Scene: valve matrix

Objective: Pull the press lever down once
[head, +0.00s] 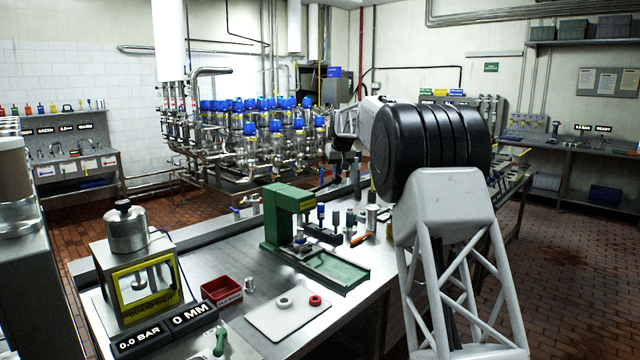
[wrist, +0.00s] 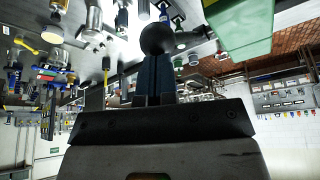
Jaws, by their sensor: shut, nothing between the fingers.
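The green press (head: 287,217) stands upright on the steel bench. Its lever is thin and dark and shows only small at the press's right side in the head view (head: 322,187). In the wrist view a round black knob (wrist: 157,38), which looks like the lever's end, sits right at the tips of my gripper (wrist: 153,62). I cannot tell whether the fingers touch it. The fingers are closed together and hold nothing. In the head view my gripper (head: 342,158) is small and dark, above and right of the press. The press body is also at the upper right of the wrist view (wrist: 240,28).
A red bin (head: 221,291) and a pale plate (head: 277,322) with two rings lie in front of the press. A yellow-framed guarded fixture (head: 147,280) stands at left. Several small tools and bottles crowd the bench right of the press.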

